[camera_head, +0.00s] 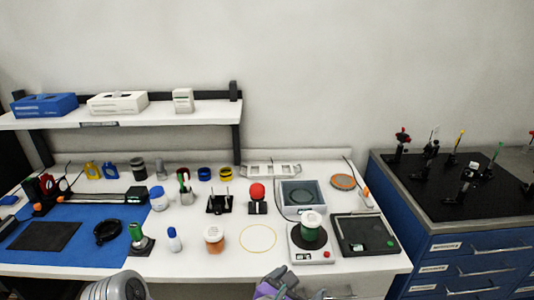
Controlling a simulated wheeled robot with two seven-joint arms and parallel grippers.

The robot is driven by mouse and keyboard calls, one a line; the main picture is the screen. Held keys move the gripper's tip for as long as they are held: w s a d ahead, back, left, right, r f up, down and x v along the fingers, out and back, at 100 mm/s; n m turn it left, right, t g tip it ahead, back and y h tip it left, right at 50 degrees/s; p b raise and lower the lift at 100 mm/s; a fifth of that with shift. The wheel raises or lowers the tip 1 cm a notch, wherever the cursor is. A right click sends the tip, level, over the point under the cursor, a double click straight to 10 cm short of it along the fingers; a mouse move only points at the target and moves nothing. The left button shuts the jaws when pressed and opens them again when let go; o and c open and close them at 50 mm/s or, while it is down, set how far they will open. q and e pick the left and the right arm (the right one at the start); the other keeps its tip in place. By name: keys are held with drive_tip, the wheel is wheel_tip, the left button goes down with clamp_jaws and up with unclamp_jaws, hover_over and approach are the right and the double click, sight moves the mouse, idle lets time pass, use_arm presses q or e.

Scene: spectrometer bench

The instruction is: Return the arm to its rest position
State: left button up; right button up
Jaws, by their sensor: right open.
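My right gripper (280,285) shows at the bottom edge, just right of the middle, as purple and grey parts. It is open, and I see nothing held in it. It is at the front edge of the white bench (190,262), below the white balance (318,257) in the picture. Most of the right arm is cut off by the frame. My left gripper does not show.
A green-banded white jar (312,225) stands on the balance. A dark tray (365,235) lies to its right, and an orange-filled jar (214,239) stands left of a yellow ring (258,238). Blue drawers (470,258) stand at the right.

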wheel_tip(320, 180, down, 12)
drive_tip(key=d+m+g+y, duration=0.2)
drive_tip(key=g, duration=0.3)
drive_tip(key=s+a+f+m+g+y, duration=0.1)
drive_tip(key=s+f+m+g+y, duration=0.4)
drive_tip(key=f+m, duration=0.55)
drive_tip(key=s+a+f+m+g+y, duration=0.25)
drive_tip(key=s+f+m+y, duration=0.25)
drive_tip(key=s+f+m, duration=0.5)
drive_tip(key=w+d+f+m+t, duration=0.2)
drive_tip(key=w+d+f+m, duration=0.1)
drive_tip(key=f+m, duration=0.4)
drive_tip(key=shift+w+d+f+m+p, duration=0.4)
drive_tip(key=shift+d+m, duration=0.3)
drive_tip(key=shift+m, duration=0.25)
drive_tip(key=shift+s+d, duration=0.1)
